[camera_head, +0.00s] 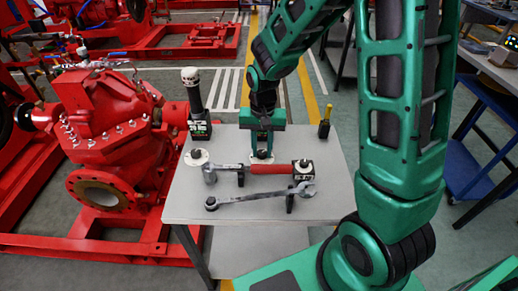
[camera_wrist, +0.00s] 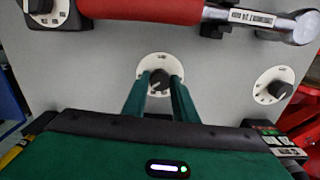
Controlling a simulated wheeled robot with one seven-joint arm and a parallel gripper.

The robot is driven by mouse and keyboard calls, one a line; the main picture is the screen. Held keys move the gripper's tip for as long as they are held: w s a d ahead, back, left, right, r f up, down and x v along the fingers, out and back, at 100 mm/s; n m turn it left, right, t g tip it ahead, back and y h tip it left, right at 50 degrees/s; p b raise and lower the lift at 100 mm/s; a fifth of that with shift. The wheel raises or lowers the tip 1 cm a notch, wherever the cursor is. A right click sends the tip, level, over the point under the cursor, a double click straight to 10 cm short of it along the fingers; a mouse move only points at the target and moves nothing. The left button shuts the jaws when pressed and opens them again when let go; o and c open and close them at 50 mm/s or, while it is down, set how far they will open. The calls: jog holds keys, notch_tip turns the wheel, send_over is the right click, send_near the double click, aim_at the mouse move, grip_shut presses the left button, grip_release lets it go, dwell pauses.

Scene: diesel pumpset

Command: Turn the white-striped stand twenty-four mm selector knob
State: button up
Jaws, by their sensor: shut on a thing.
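A black selector knob (camera_wrist: 159,77) sits at the middle of a round white dial plate (camera_wrist: 146,66) on the grey table. My gripper (camera_wrist: 160,90) has its two green fingers around this knob and is shut on it. In the head view my gripper (camera_head: 262,151) points down at the table's back middle, over the same white plate. The fingers partly cover the knob, and a white stripe on it cannot be made out.
A second black knob (camera_wrist: 277,89) stands on its own plate to the side. A small black box with a knob (camera_head: 303,168) stands at the right. A red-handled torque wrench (camera_head: 270,169) and a combination wrench (camera_head: 255,197) lie in front. A dark, white-topped tool (camera_head: 193,100) stands back left.

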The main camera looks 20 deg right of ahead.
aim_at(261, 152)
jog(key=shift+w+a+r, duration=0.1)
jog(key=shift+w, duration=0.15)
jog(key=o, duration=0.9)
jog(key=shift+o, duration=0.7)
jog(key=shift+s, duration=0.15)
notch_tip(261, 152, up, 11)
jog(key=shift+f, duration=0.2)
jog(key=s+d+r, duration=0.1)
jog(key=s+d, duration=0.4)
jog(key=s, duration=0.3)
jog(key=s+d+r, duration=0.2)
jog(key=s+d, duration=0.4)
jog(key=s, duration=0.3)
jog(key=s+d+r+m, duration=0.1)
jog(key=s+d, duration=0.5)
jog(key=s, duration=0.2)
jog(key=shift+s+r, duration=0.25)
jog(key=shift+s, duration=0.15)
